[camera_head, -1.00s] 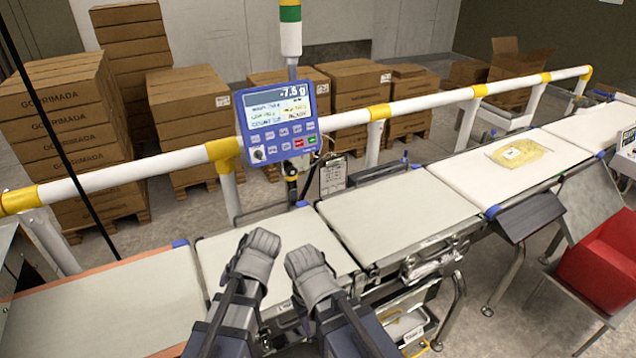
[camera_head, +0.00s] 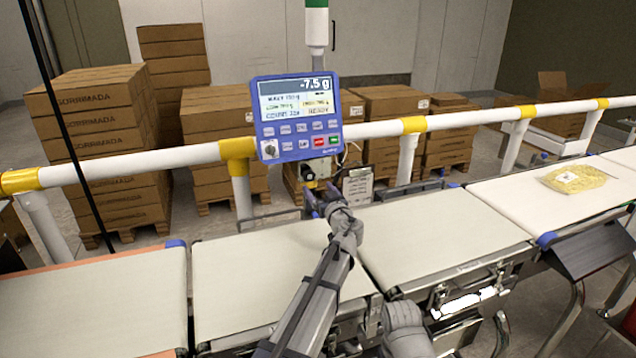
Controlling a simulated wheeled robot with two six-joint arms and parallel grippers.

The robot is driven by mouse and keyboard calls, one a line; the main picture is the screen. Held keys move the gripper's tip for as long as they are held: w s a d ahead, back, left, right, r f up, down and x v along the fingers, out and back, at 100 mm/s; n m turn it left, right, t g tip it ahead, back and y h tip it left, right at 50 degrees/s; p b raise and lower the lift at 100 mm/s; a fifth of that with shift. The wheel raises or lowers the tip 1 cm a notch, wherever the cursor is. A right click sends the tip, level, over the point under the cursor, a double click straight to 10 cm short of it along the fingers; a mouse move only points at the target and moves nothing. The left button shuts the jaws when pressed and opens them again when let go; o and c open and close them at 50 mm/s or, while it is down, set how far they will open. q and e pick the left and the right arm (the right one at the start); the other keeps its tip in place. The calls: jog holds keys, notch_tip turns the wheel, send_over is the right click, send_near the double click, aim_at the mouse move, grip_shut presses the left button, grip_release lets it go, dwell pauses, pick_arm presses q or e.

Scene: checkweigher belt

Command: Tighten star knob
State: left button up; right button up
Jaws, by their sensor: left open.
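The blue display box (camera_head: 298,117) reads -7.5 g and stands above the guard rail. Just under it on its mount is a small dark part (camera_head: 308,172), which seems to be the star knob; its lobes are too small to make out. My left gripper (camera_head: 316,198) is open, just below this part. Its fingers are partly hidden by my grey wrist, and I cannot tell whether they touch the knob. My right arm's grey wrist shows at the bottom, right of the middle; its fingers are out of sight.
The white and yellow guard rail (camera_head: 364,134) runs behind the belts. The pale weigh belt (camera_head: 240,270) lies under my left arm, and another belt (camera_head: 440,232) adjoins it. A yellow bag (camera_head: 575,179) lies on the right belt. A clipboard (camera_head: 357,185) hangs beside the mount.

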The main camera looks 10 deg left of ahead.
aim_at(310, 177)
pick_arm(q)
jog(key=x, duration=0.7)
jog(key=shift+w+a+f, duration=0.1)
jog(key=shift+w+a, duration=0.15)
jog(key=shift+w, duration=0.05)
grip_shut()
dwell(0.4)
